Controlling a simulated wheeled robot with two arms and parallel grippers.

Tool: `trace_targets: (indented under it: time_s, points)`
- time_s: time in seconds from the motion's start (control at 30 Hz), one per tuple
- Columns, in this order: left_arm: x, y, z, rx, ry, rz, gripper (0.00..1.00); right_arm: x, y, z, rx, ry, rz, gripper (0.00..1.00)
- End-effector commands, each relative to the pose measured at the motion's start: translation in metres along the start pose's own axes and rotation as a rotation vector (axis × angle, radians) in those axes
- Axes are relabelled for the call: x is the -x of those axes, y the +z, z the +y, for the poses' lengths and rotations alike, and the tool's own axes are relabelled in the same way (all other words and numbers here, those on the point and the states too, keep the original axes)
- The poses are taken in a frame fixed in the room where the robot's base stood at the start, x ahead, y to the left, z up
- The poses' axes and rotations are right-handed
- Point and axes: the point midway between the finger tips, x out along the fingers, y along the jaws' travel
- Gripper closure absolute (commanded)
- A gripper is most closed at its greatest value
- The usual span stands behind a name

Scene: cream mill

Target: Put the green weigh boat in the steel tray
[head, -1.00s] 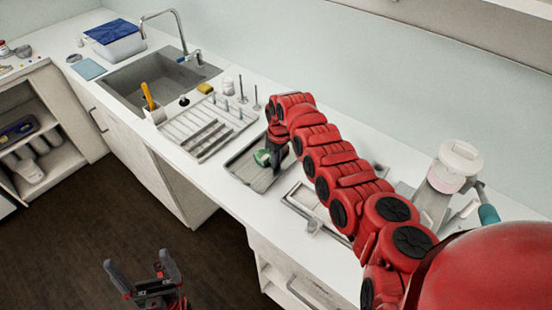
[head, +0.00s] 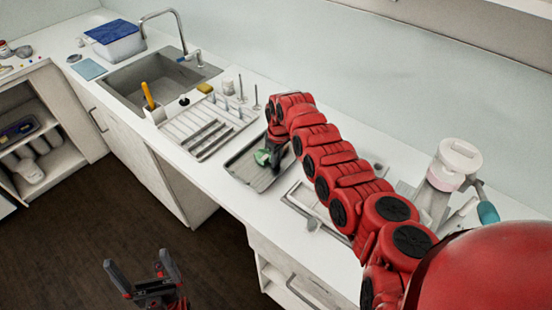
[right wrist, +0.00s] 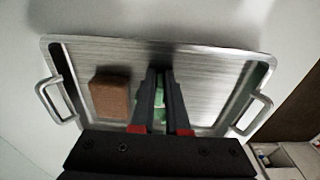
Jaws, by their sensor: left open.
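The steel tray (head: 245,172) lies on the counter in the middle of the head view. The right wrist view shows its brushed floor (right wrist: 215,75) and a handle at each end. The green weigh boat (head: 262,157) is at the tips of my right gripper (head: 274,152), over or in the tray. In the wrist view, green shows between and beside the nearly closed fingers (right wrist: 161,85), which hide much of the boat. I cannot tell whether it touches the tray floor. My left gripper (head: 144,275) is open and empty, low over the dark floor.
A brown block (right wrist: 110,95) lies in the tray, left of my fingers. A grey rack (head: 205,125) with pegs stands left of the tray, before the sink (head: 150,85). A framed metal item (head: 300,200) lies to the right, partly behind my right arm.

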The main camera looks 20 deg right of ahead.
Motion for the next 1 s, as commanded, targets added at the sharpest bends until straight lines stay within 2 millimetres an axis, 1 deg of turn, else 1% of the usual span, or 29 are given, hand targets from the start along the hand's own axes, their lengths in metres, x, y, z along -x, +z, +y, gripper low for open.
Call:
trace_targets:
  time_s: [0.03,0.07,0.17,0.23,0.4,0.5,0.6,0.77,1.0]
  points:
    - [0.0,0.0,0.0,0.0,0.0,0.001,0.0,-0.002,0.005,-0.005,0.0,-0.017,-0.016,0.59]
    - [0.003,0.001,0.0,0.0,0.0,0.001,0.0,0.001,0.004,-0.005,0.001,-0.015,-0.013,0.59]
    - [0.007,0.001,0.0,0.0,0.0,0.0,0.0,0.021,0.002,-0.002,-0.001,-0.008,-0.004,0.59]
    - [0.013,0.002,0.001,0.0,0.0,0.0,0.0,0.036,0.001,-0.002,0.001,-0.006,-0.003,0.59]
    - [0.026,0.004,0.001,0.0,0.0,0.0,0.0,0.077,0.0,0.0,0.0,0.0,0.0,0.59]
    - [0.03,0.005,0.002,0.0,0.0,0.0,0.0,0.097,0.0,0.0,0.002,-0.001,-0.002,0.59]
    - [0.033,0.005,0.002,0.0,0.0,0.0,0.0,0.112,-0.001,0.0,0.001,0.001,-0.001,0.59]
    - [0.034,0.006,0.002,0.0,0.0,0.0,0.0,0.121,-0.001,-0.001,0.002,-0.001,-0.001,0.59]
    - [0.033,0.006,0.002,0.0,0.0,0.0,0.0,0.122,-0.001,-0.001,0.001,-0.001,-0.001,0.59]
